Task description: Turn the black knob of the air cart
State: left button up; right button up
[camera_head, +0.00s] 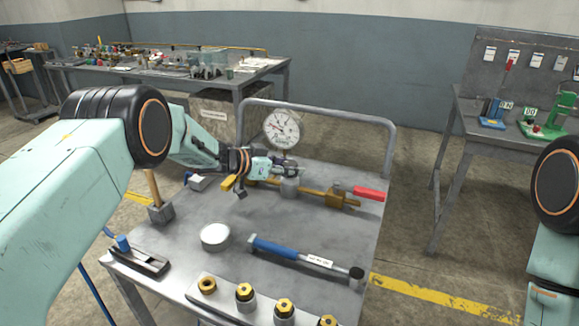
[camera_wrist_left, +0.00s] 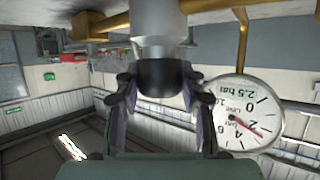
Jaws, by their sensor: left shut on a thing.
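The black knob (camera_wrist_left: 165,75) sits at the end of a grey cylindrical body (camera_wrist_left: 160,25) in the left wrist view. My left gripper (camera_wrist_left: 160,88) is shut on the knob, with one finger on each side of it. In the head view my left gripper (camera_head: 272,168) reaches in from the left at the brass pipe (camera_head: 318,193) on the air cart (camera_head: 205,265). It hides the knob there. A round white gauge (camera_head: 281,129) stands just behind; its dial and red needle also show in the wrist view (camera_wrist_left: 240,112). My right gripper is out of view.
A red-handled valve (camera_head: 369,194) ends the pipe at the right. A blue-handled tool (camera_head: 300,255), a round white lid (camera_head: 215,235) and several brass fittings (camera_head: 245,291) lie on the cart. A grey rail (camera_head: 390,150) rises behind. Workbenches stand beyond.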

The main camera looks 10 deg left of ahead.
aim_at(289, 163)
pick_arm(q)
jog(key=shift+m+g+h, duration=0.3)
jog(key=shift+m+h, duration=0.1)
jog(key=o, duration=1.2)
jog(key=shift+r, duration=0.15)
notch_tip(289, 163, up, 10)
jog(key=shift+f, duration=0.1)
